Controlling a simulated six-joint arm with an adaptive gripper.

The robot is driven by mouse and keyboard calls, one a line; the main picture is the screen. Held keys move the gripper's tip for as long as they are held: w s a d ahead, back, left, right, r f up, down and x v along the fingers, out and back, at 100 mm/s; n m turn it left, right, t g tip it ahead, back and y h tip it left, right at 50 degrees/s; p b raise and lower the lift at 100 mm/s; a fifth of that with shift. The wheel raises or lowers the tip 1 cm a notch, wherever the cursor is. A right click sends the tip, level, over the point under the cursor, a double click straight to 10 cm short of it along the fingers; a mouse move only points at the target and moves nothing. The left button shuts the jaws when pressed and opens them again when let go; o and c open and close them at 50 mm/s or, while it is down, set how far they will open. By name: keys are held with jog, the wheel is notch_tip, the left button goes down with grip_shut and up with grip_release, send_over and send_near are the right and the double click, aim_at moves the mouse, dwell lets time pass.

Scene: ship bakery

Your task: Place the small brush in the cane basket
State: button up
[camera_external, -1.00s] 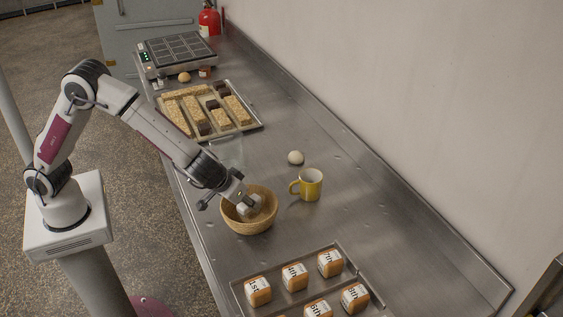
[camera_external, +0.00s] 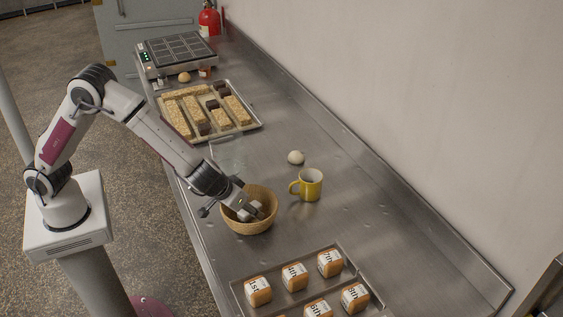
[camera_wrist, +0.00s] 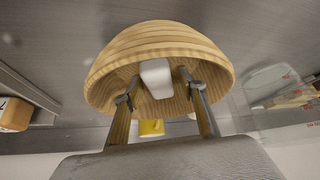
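The cane basket (camera_external: 249,228) stands upright on the steel counter, left of the yellow mug. It also fills the top of the wrist view (camera_wrist: 160,40). My gripper (camera_external: 256,208) reaches down into the basket. In the wrist view its two fingers (camera_wrist: 158,92) stand apart inside the basket. A small white block-like thing (camera_wrist: 156,76), which looks like the small brush, lies between them inside the basket, with narrow gaps showing at its sides. Its bristles are not visible. In the external view my gripper partly hides it.
The yellow mug (camera_external: 311,186) stands close right of the basket, with a pale round bun (camera_external: 296,157) behind it. A tray of lettered cubes (camera_external: 330,246) lies in front. A clear container (camera_wrist: 270,84) is near the basket. A tray of bars (camera_external: 254,127) lies farther back.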

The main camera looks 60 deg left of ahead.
jog(key=shift+r, duration=0.15)
jog(key=shift+s+d+r, duration=0.15)
jog(key=shift+s+r, duration=0.15)
jog(key=shift+r, duration=0.35)
jog(key=v, duration=1)
jog(key=shift+r, duration=0.25)
jog(key=shift+s, duration=0.15)
jog(key=s+a+r+m+g, duration=0.1)
jog(key=s+a+r, duration=0.4)
jog(key=a, duration=0.4)
jog(key=s+a+r, duration=0.5)
jog(key=a, duration=0.4)
jog(key=s+a+m+h, duration=0.1)
jog(key=s+a, duration=0.3)
jog(key=s, duration=0.4)
jog(key=s+a+m+h, duration=0.1)
jog(key=s+a, duration=0.3)
jog(key=s, duration=0.5)
jog(key=shift+r+m, duration=0.3)
jog(key=shift+m, duration=0.4)
